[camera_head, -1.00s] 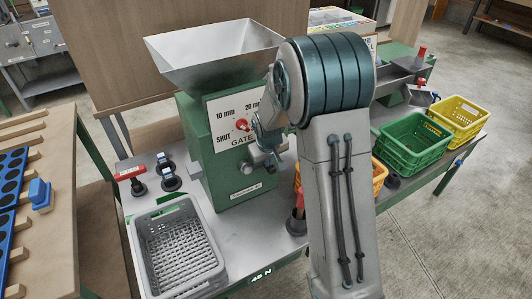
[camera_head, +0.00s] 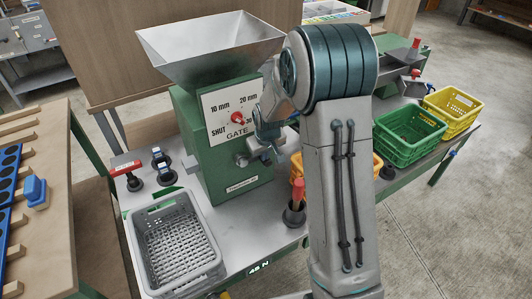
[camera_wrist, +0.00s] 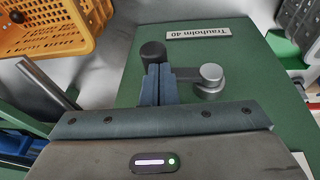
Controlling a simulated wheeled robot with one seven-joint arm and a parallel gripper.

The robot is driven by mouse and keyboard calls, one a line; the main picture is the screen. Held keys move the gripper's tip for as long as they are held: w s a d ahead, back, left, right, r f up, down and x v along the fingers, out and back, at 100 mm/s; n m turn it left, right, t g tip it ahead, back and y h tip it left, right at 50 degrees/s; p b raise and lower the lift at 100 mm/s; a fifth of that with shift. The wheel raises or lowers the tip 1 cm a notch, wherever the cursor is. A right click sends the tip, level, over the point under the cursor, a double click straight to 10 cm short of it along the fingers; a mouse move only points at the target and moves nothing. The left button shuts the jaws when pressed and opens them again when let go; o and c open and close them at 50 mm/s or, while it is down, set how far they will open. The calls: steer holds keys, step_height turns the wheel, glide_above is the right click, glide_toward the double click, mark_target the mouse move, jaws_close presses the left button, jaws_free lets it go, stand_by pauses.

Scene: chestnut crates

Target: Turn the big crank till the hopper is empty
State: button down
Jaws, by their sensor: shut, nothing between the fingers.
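The hopper (camera_head: 210,50) is a wide grey metal funnel on top of a green machine (camera_head: 190,135); no contents show on its visible inner walls, and its bottom is hidden. The gate dial (camera_head: 225,108) on the front has a red pointer. The crank's round metal hub (camera_wrist: 210,77) and black knob (camera_wrist: 153,52) show in the wrist view on the green face. My gripper (camera_wrist: 160,84) is shut, its fingertips close beside the knob and crank arm; contact cannot be told. In the head view my gripper (camera_head: 262,152) is at the machine front, where my arm hides much of the crank.
A grey crate (camera_head: 213,262) stands at the machine's left foot. An orange crate (camera_wrist: 45,28) is beside the machine, partly behind my arm. Green (camera_head: 408,153) and yellow (camera_head: 450,128) crates stand right. A red-handled lever (camera_head: 296,200) rises from the bench. Small knobs line the left edge.

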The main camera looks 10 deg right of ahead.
steer(key=shift+d+f+y, duration=0.25)
steer(key=shift+y, duration=0.15)
